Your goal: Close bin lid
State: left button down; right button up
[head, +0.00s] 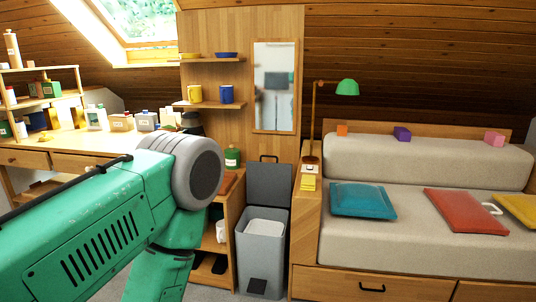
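A grey bin (262,262) stands on the floor between a wooden shelf unit and the sofa's wooden end panel. Its darker grey lid (269,186) is open, standing upright at the back of the bin. A white liner or inner rim (265,227) shows in the bin's mouth. A dark panel is on the lower front of the bin. My green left arm fills the lower left of the head view, and its gripper is out of the picture. My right gripper is also out of view.
The wooden shelf unit (229,238) is close on the bin's left. The sofa (425,220) with cushions is on its right. A small lamp (347,88) stands on the end panel. A desk with jars (95,118) lies behind my arm. Little floor shows.

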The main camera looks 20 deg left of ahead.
aim_at(268, 183)
jog(key=i+j+z, duration=0.2)
jog(key=j, duration=0.45)
jog(key=j+z, duration=0.2)
jog(key=j, duration=0.4)
